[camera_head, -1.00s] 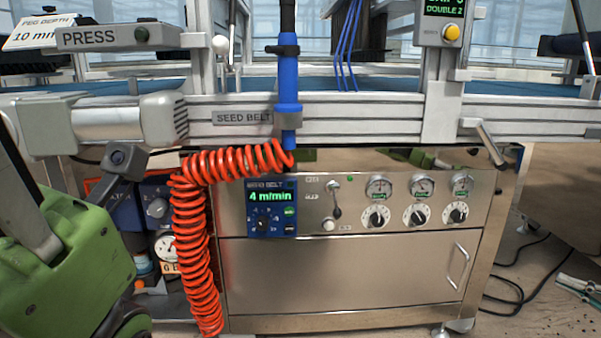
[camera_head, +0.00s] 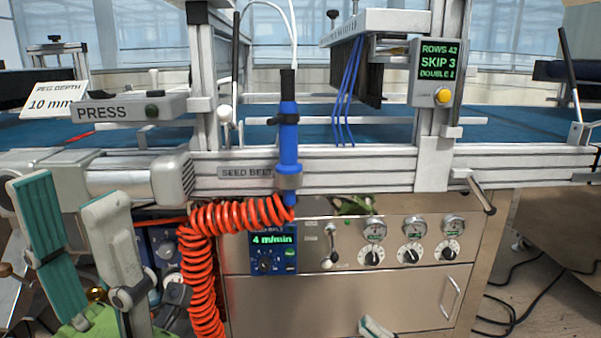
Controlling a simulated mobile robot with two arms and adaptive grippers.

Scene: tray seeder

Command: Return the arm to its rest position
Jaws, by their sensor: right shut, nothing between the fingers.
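My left gripper (camera_head: 68,192) is at the lower left, in front of the machine. Its two teal and grey fingers point up and stand apart with nothing between them. Part of its green body shows at the bottom edge. My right gripper (camera_head: 376,328) shows only as a small grey and teal fingertip at the bottom edge, in front of the steel cabinet. It is shut and the rest of it is out of view.
A seeder frame with a SEED BELT label (camera_head: 246,171) crosses the view. A coiled red hose (camera_head: 203,280) hangs right of my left gripper. The steel cabinet (camera_head: 335,300) carries dials and a 4 m/min display (camera_head: 272,252). A PRESS box (camera_head: 130,108) juts out above left.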

